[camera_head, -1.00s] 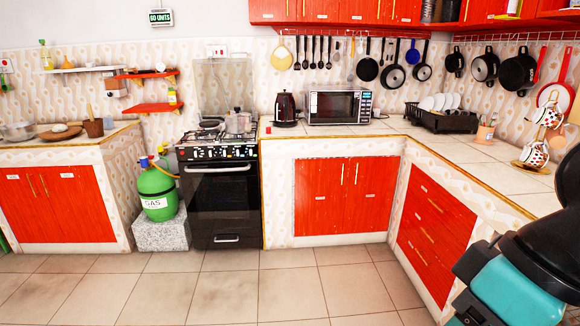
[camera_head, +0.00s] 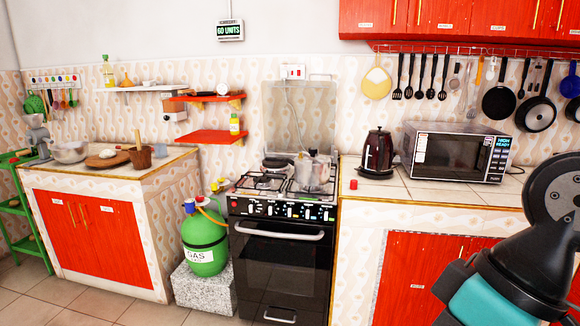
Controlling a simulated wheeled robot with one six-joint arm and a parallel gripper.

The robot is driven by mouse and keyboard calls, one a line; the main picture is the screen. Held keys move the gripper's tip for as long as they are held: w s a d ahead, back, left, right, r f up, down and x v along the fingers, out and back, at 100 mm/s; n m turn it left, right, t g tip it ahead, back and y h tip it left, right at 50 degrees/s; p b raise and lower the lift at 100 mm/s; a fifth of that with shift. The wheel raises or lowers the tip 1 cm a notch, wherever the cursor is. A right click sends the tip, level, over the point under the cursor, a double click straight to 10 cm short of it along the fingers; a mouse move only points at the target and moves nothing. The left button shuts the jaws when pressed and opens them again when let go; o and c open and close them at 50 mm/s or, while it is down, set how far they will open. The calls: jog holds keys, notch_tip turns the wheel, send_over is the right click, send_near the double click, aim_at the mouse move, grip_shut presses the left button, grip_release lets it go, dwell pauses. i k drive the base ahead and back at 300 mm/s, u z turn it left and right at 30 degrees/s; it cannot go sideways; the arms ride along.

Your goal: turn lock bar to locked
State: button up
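I cannot make out a lock bar in this view. A red rail (camera_head: 450,49) runs under the upper cabinets at the top right, with pans and utensils hanging along it. A dark pan (camera_head: 498,103) and a yellow pan (camera_head: 376,83) hang there. Part of my own arm, black with a teal section, fills the lower right and hides part of the counter and cabinets. My gripper's fingers do not show.
The black stove (camera_head: 280,245) stands mid-picture, with the green gas cylinder (camera_head: 204,243) on a stone block (camera_head: 203,290) at its left. The microwave (camera_head: 456,153) and kettle (camera_head: 378,152) sit on the right counter. A green rack (camera_head: 22,205) stands far left.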

aim_at(312, 151)
jog(key=u, duration=0.25)
jog(key=i, duration=0.8)
jog(key=u, duration=0.7)
jog(key=i, duration=1.5)
jog(key=z, duration=0.8)
